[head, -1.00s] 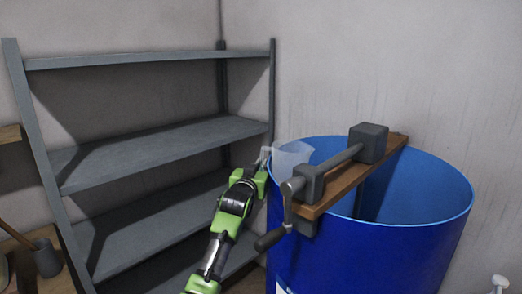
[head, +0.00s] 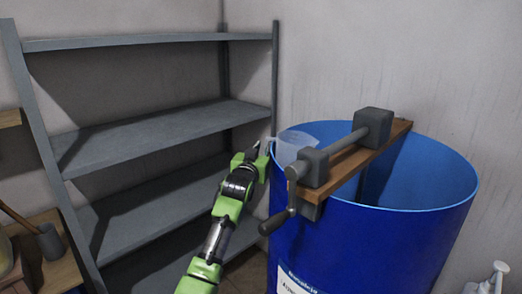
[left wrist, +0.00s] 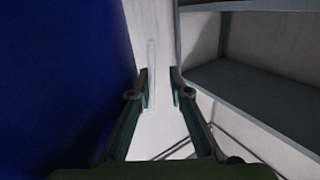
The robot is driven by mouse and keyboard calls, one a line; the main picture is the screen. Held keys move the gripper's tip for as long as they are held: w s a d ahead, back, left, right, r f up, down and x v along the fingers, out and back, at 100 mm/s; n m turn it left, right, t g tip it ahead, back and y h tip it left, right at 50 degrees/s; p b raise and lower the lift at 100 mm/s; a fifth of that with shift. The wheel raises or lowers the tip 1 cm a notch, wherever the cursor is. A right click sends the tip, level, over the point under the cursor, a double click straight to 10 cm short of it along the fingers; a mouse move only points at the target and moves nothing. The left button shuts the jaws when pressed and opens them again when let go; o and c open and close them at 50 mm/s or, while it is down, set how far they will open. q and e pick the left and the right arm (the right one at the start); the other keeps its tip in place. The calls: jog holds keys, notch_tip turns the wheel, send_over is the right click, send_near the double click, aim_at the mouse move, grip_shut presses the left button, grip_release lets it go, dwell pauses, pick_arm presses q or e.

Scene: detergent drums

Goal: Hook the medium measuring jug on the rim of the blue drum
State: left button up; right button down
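The medium measuring jug (head: 296,145) is translucent and pale. In the head view it sits at the left part of the blue drum's rim, its body on the inner side. The blue drum (head: 360,240) stands at the right and fills the left side of the left wrist view (left wrist: 60,80). My left gripper (head: 262,150) is just outside the rim beside the jug. In the left wrist view its fingers (left wrist: 160,88) are apart, with a pale upright strip (left wrist: 151,70), seemingly the jug's handle, between them, nearer the left finger. Whether the jug bears on the rim is unclear. My right gripper is out of view.
A wooden board with a grey crank mechanism (head: 345,150) lies across the drum's top, close right of the jug. A grey metal shelf (head: 150,125) with bare boards stands at the left. A white pump bottle (head: 490,280) is at the lower right.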

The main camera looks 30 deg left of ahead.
pick_arm(q)
jog(key=shift+s+d, duration=0.35)
jog(key=shift+d, duration=0.2)
jog(key=a+v, duration=0.1)
jog(key=v, duration=1)
jog(key=shift+s, duration=0.2)
jog(key=shift+f, duration=0.1)
